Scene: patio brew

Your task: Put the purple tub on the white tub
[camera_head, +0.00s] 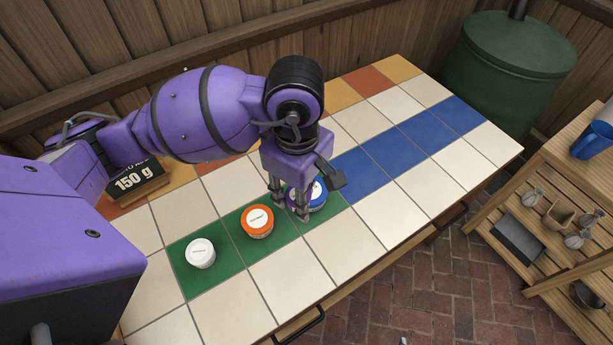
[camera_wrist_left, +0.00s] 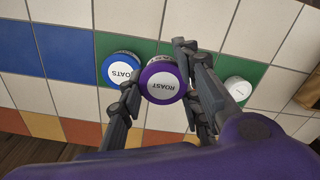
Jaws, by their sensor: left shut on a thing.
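The purple tub (camera_wrist_left: 162,82), its lid marked ROAST, is between the fingers of my left gripper (camera_wrist_left: 158,74), which is shut on it. In the head view my left gripper (camera_head: 290,207) points down at the right end of the green tiles and hides most of the purple tub. I cannot tell whether the tub is clear of the tiles. The white tub (camera_head: 200,252) stands upright on the leftmost green tile, well left of the gripper, with its lid bare. It also shows in the wrist view (camera_wrist_left: 238,88), right of the fingers. My right gripper is not in view.
An orange-lidded tub (camera_head: 257,221) stands between the white tub and my gripper. A blue tub (camera_head: 319,194) is close beside the purple tub, and shows in the wrist view (camera_wrist_left: 120,70). A 150 g sign (camera_head: 136,181) stands at the left. The table's right part is clear.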

